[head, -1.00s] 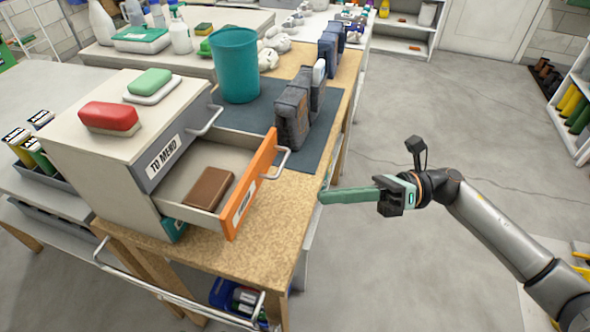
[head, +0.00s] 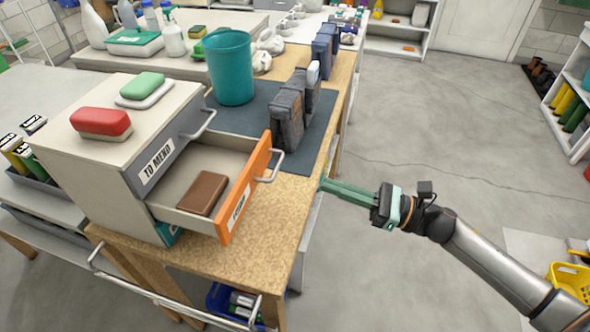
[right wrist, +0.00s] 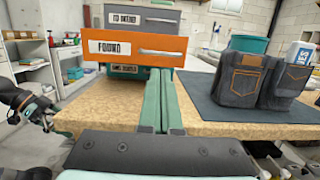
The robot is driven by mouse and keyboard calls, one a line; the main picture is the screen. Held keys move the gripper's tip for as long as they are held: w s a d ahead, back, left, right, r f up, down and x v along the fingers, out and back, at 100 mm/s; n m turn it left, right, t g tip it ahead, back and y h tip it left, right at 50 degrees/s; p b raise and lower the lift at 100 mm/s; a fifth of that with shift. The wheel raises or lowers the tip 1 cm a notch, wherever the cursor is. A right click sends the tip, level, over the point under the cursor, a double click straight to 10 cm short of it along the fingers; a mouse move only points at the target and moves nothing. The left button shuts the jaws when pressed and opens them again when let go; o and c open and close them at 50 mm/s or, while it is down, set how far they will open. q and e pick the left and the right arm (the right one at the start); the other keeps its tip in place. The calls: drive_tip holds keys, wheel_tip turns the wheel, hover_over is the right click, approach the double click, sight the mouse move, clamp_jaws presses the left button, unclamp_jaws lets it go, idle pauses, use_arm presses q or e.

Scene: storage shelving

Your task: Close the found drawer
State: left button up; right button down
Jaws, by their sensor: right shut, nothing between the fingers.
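The found drawer, with an orange front (head: 247,190) and a metal handle, stands pulled open from the grey cabinet (head: 100,160). A brown block (head: 203,193) lies inside it. In the right wrist view the orange front (right wrist: 190,50) faces me, labelled FOUND. My right gripper (head: 322,186) is shut and empty, its long green fingers pointing left at the table's right edge, apart from the drawer. In the right wrist view the fingers (right wrist: 160,80) point toward the drawer front. My left gripper does not show clearly in the head view; part of an arm shows at the left of the right wrist view.
A grey drawer labelled TO MEND (head: 157,164) is shut above the found drawer. Red and green soap-like items (head: 100,121) lie on the cabinet top.

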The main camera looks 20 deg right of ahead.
drive_tip(key=p, duration=0.1)
approach(262, 168)
wheel_tip(262, 168, up, 2)
drive_tip(key=w+a, duration=0.1)
drive_tip(key=a, duration=0.1)
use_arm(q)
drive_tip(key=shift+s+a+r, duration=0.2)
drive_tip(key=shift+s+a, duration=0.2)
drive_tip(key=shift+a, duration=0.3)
use_arm(e)
drive_tip(key=shift+w+a, duration=0.3)
drive_tip(key=shift+w, duration=0.15)
drive_tip(key=shift+a, duration=0.1)
